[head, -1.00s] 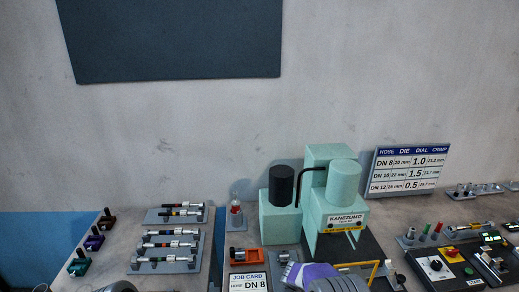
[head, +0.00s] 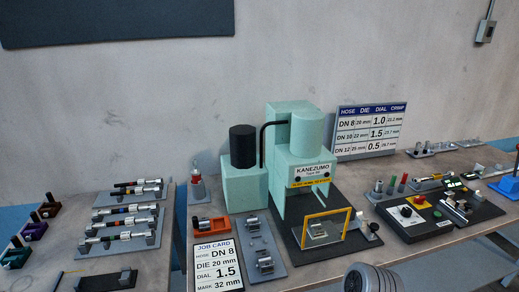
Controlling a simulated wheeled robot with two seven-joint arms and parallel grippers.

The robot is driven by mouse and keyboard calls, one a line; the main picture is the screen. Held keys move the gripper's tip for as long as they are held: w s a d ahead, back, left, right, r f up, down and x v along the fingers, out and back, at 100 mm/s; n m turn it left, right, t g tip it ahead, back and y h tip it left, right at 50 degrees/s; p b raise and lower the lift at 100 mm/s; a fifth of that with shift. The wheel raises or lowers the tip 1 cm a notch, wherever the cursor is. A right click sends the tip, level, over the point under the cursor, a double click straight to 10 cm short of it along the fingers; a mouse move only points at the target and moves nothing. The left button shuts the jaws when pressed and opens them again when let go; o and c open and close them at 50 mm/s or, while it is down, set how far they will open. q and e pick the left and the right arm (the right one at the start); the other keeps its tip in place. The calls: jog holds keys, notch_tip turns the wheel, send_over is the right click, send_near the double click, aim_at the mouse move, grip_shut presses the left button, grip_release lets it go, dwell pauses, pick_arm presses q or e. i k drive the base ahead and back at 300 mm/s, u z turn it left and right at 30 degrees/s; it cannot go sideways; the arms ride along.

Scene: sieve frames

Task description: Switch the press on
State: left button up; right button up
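The press (head: 300,150) is a mint-green machine labelled KANEZUMO, standing on a dark base plate at the middle of the bench. A black cylinder tops its left block, and a yellow-framed guard (head: 325,230) stands at its front. To its right lies a dark control panel (head: 412,232) with a dial (head: 405,211), a red button on yellow (head: 420,201) and a small lit display. A grey box with a lever (head: 485,31) is on the wall at upper right; its setting is too small to tell. Neither gripper shows; only a grey ridged part of my arm is at the bottom.
A job card (head: 217,268) reads DN 8, DIE 20 mm, DIAL 1.5, MARK 32 mm. Racks of hose pieces (head: 120,232) lie at left. A blue block with a red handle (head: 508,186) is at the right edge.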

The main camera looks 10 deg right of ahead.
aim_at(420, 200)
jog(key=z, duration=3.15)
jog(key=i, duration=2.8)
jog(key=u, duration=2.8)
